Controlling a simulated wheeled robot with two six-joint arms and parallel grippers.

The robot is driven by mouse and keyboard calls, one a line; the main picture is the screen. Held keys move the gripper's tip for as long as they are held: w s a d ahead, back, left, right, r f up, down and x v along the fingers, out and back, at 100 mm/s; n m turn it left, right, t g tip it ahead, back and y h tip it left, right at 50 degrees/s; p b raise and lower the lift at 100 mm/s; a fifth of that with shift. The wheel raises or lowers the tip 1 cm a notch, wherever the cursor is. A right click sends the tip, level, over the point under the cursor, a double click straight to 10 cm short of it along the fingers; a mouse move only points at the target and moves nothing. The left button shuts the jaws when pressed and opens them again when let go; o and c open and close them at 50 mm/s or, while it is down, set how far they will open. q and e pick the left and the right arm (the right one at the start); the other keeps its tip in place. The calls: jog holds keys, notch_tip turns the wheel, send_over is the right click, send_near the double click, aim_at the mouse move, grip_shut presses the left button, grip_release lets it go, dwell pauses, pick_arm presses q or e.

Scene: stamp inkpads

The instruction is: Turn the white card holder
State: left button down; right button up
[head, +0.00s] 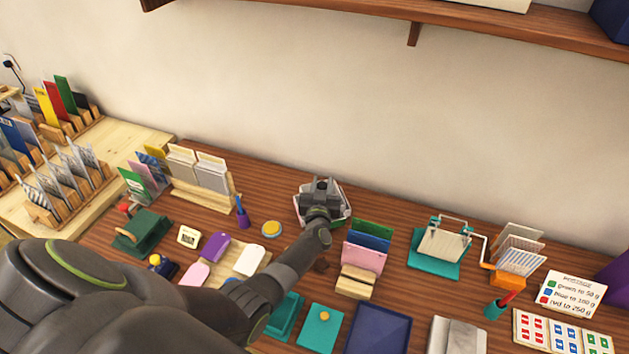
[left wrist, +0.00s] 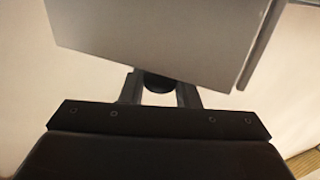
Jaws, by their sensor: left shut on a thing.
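The white card holder (head: 340,212) stands at the back middle of the table, mostly hidden under my left gripper (head: 320,190). Only its pale edges show around the gripper, with a bit of green. In the left wrist view a broad pale grey-white panel (left wrist: 145,45) fills the upper middle, with a second panel edge at its right. There my left gripper (left wrist: 158,83) is shut on a dark rounded knob just below the panel. The knob seems to belong to the holder. My right gripper is not in view.
A wooden card rack (head: 208,198) stands left of the holder. A yellow-topped round pad (head: 271,229) lies close by. Green, blue and pink cards (head: 363,258) stand in front to the right. A teal-based stand (head: 434,265) is farther right. The wall is behind.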

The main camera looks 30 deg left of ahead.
pick_arm(q)
jog(key=shift+y, duration=0.3)
jog(key=c, duration=1.2)
grip_release()
jog(key=shift+o, duration=0.2)
jog(key=v, duration=1.7)
jog(key=shift+s+p, duration=0.25)
jog(key=shift+p, duration=0.05)
jog(key=shift+d+r, duration=0.1)
jog(key=shift+r, duration=0.05)
